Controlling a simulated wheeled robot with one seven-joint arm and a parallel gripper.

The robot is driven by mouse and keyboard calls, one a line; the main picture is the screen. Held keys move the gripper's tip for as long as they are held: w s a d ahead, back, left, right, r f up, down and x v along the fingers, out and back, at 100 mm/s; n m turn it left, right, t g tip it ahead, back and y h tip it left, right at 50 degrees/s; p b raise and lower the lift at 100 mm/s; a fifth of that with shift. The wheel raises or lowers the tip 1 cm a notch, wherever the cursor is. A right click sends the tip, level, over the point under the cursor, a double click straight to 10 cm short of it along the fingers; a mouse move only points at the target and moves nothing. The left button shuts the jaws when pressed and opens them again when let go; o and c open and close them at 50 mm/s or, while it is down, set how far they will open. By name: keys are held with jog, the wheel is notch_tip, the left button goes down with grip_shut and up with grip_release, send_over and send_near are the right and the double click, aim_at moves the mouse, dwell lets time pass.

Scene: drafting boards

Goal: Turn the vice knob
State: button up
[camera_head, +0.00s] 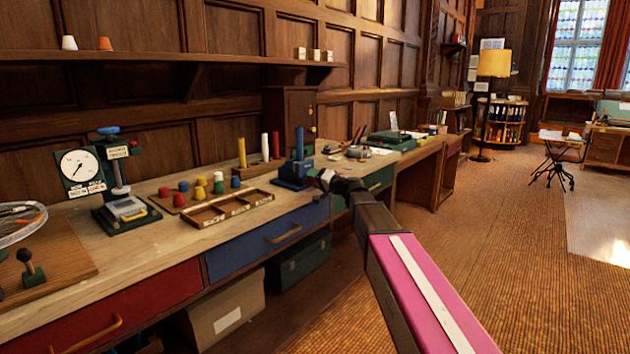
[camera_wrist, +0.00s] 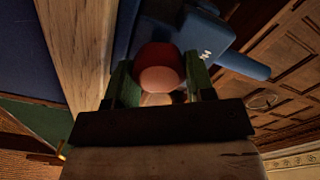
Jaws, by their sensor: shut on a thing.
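The blue vice (camera_head: 297,168) stands at the front edge of the wooden bench, with an upright blue post. Its blue body (camera_wrist: 206,38) also fills the upper part of the wrist view. A round red knob (camera_wrist: 160,66) on the vice sits between the two green fingers of my gripper (camera_wrist: 158,78). The fingers are shut on the knob from both sides. In the head view my gripper (camera_head: 320,177) reaches the vice from the front right, and it hides the knob there.
The wooden bench (camera_head: 150,240) runs along the panelled wall. A compartment tray (camera_head: 195,218), coloured pegs (camera_head: 201,193) and a dial gauge stand (camera_head: 120,205) are left of the vice. A blue drawer (camera_head: 250,250) lies below. The floor (camera_head: 470,210) to the right is open.

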jog(key=o, duration=0.9)
jog(key=shift+d, duration=0.1)
jog(key=v, duration=1)
jog(key=shift+s+d, duration=0.25)
jog(key=shift+f, duration=0.1)
